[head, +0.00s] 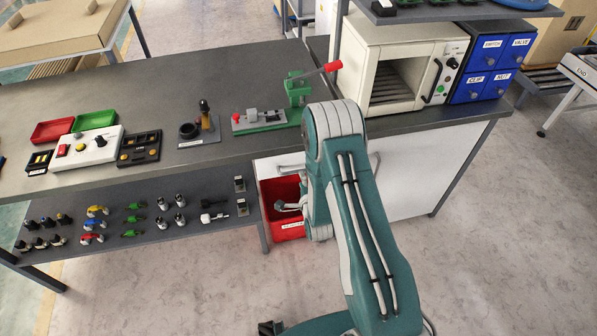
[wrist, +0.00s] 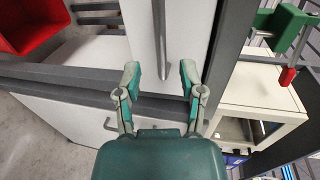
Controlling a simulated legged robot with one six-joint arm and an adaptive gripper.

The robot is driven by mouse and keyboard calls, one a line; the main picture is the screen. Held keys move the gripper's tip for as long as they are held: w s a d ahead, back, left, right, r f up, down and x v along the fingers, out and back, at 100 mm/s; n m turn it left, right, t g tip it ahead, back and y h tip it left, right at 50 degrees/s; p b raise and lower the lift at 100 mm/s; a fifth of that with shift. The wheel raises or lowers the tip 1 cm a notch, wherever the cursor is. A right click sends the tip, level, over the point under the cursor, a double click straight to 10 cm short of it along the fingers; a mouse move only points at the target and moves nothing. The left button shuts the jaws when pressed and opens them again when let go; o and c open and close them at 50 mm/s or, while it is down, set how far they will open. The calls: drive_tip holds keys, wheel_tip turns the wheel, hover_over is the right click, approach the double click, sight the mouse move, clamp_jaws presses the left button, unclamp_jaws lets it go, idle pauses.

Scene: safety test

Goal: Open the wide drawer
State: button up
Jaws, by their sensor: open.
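A white drawer front (head: 284,166) lies under the bench top, with a long grey handle bar (head: 374,163) on the white cabinet front; my arm hides its middle. In the wrist view, a white panel (wrist: 191,35) with a long pale bar handle (wrist: 160,45) lies ahead of my gripper (wrist: 160,84). The two fingers are apart, one on each side of the bar's line, with nothing between them. I cannot tell how far the bar is from the fingertips. The drawer appears shut.
A green press (head: 298,92) with a red-tipped lever and a white oven (head: 388,75) stand on the bench top (head: 200,80). A lower shelf (head: 130,240) holds several small parts.

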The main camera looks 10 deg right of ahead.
sight(297, 171)
drive_tip(key=x, duration=0.2)
drive_tip(key=a+x, duration=0.1)
drive_tip(key=x, duration=0.2)
drive_tip(key=shift+w+d+f, duration=0.1)
drive_tip(key=shift+w, duration=0.15)
drive_tip(key=shift+d, duration=0.2)
clamp_jaws()
drive_tip(key=shift+a, duration=0.15)
